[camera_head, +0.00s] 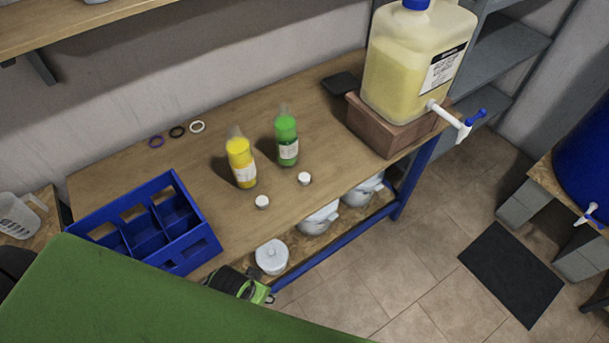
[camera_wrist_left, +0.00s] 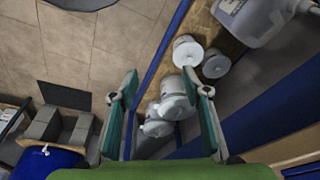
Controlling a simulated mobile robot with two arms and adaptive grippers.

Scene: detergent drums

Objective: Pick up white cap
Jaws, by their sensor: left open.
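Two small white caps stand on the wooden workbench. One white cap (camera_head: 262,202) is near the front edge, in front of the yellow bottle (camera_head: 241,163). The other white cap (camera_head: 304,178) is farther right, in front of the green bottle (camera_head: 286,140). Neither cap can be made out in the left wrist view. My left gripper (camera_wrist_left: 158,80) is open and empty, with its two fingers apart above white containers on the lower shelf. In the head view, my green arm covers the bottom left. My right gripper is not in view.
A blue divided crate (camera_head: 205,245) sits on the workbench (camera_head: 215,215) at left. Several small rings (camera_head: 177,131) lie behind. A large yellow-filled jug (camera_head: 415,65) stands on a brown block at right. White containers (camera_head: 272,257) stand on the lower shelf.

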